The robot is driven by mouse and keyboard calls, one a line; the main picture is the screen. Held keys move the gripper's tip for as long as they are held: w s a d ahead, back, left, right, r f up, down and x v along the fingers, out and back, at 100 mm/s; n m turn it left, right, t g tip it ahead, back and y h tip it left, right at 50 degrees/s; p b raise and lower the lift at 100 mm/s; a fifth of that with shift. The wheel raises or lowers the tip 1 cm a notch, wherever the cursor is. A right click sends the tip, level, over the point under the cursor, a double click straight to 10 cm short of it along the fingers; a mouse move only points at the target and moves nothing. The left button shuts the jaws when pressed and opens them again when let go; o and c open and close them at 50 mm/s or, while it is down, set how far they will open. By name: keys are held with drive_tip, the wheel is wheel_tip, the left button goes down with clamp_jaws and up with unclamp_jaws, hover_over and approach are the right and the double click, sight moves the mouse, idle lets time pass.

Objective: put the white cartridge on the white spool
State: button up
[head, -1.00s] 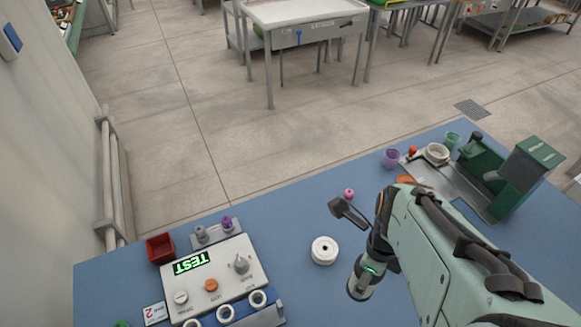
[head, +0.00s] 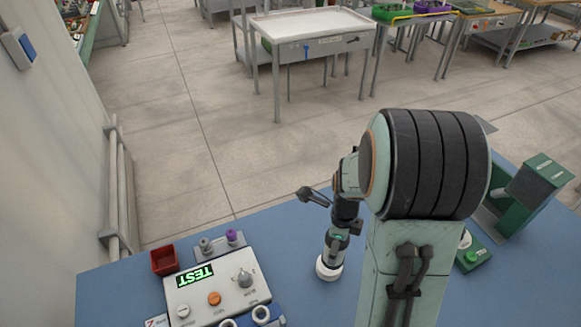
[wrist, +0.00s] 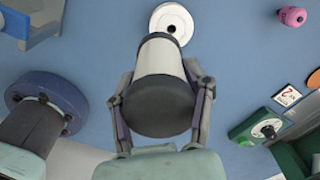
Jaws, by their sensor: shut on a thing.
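My gripper (wrist: 160,98) is shut on the white cartridge (wrist: 160,60), holding it by its dark end, with a finger on each side. In the head view, my gripper (head: 338,240) points down with the cartridge below it, close above the white spool (head: 327,272). The spool is a round white disc on the blue bench. I cannot tell whether the two touch.
A control box with a TEST display (head: 215,288) and a red bin (head: 163,260) stand to the left. A green machine (head: 535,190) stands at the right. The wrist view shows a pink object (wrist: 292,16) and a numbered card (wrist: 287,95). Blue bench lies bare around the spool.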

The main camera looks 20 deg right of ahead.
drive_tip(key=shift+w+d+f, duration=0.3)
drive_tip(key=shift+w+f, duration=0.3)
drive_tip(key=shift+f, duration=0.2)
drive_tip(key=shift+w+d+f, duration=0.1)
drive_tip(key=shift+w+f, duration=0.05)
drive_tip(key=shift+f, duration=0.8)
drive_tip(key=shift+w+d+f, duration=0.1)
drive_tip(key=shift+f, duration=0.8)
drive_tip(key=shift+f, duration=0.15)
drive_tip(key=o, duration=1.2)
